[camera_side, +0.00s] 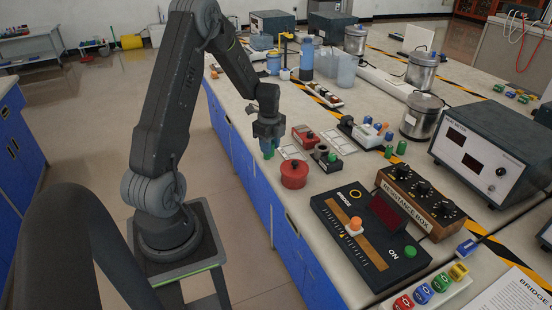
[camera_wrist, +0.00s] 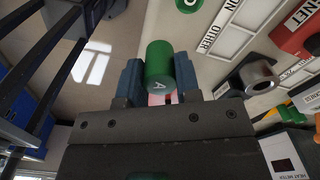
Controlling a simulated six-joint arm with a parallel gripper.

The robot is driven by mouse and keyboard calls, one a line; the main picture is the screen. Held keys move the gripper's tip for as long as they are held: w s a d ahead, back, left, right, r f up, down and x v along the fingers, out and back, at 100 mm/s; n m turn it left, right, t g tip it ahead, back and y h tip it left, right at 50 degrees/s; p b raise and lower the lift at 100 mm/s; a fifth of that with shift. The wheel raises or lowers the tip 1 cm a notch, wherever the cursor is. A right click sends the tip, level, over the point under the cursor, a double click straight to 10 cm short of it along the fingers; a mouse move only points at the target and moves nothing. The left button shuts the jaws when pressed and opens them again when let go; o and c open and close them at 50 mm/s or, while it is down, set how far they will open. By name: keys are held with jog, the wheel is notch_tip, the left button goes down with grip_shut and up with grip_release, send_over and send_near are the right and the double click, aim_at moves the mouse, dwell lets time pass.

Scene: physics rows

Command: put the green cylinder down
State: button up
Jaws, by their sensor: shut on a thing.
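The green cylinder, marked with a letter A, is between my gripper's fingers in the wrist view (camera_wrist: 158,58). My gripper (camera_wrist: 158,78) is shut on it, with one blue-grey finger on each side. In the side view my gripper (camera_side: 268,136) points down near the left edge of the bench (camera_side: 228,100). The lower end of the green cylinder (camera_side: 268,153) shows just below the fingers there. I cannot tell whether its bottom touches anything.
Beyond the bench edge is open floor (camera_side: 225,185).

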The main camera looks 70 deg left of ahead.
jog(key=shift+w+d+f, duration=0.2)
jog(key=shift+w+f, duration=0.05)
jog(key=shift+w, duration=0.2)
jog(key=shift+w+d+f, duration=0.15)
jog(key=shift+w+f, duration=0.1)
jog(key=shift+w, duration=0.15)
jog(key=shift+f, duration=2.05)
jog(key=shift+f, duration=0.15)
jog(key=o, duration=1)
